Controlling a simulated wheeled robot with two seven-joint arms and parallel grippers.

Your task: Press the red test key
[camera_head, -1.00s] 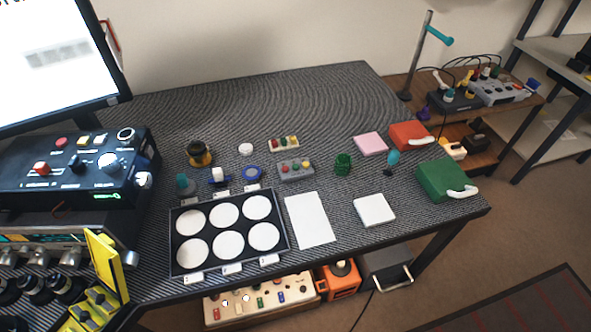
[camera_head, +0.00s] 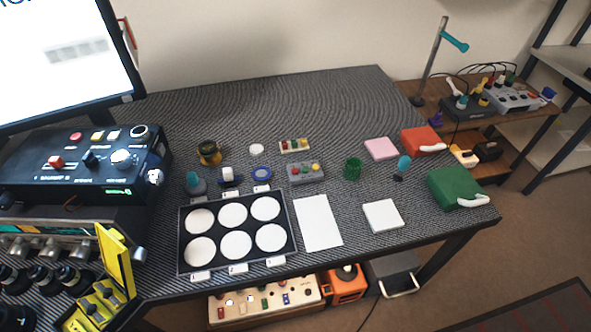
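A small grey box (camera_head: 306,173) with coloured round buttons lies near the middle of the table; one button (camera_head: 296,171) looks red. Behind it lies a pale strip (camera_head: 294,146) with red, green and yellow keys. The dark console (camera_head: 85,165) at the left also carries a red button (camera_head: 56,162) and a smaller reddish one (camera_head: 76,137). I cannot tell from the picture which of these is the test key. Neither of my grippers shows in the head view.
A black tray (camera_head: 184,240) with several white discs sits at the front. A white sheet (camera_head: 318,222), a white pad (camera_head: 382,216), a green cup (camera_head: 353,167), red (camera_head: 418,140) and green (camera_head: 452,187) boxes stand rightward. The back of the table (camera_head: 260,105) is clear.

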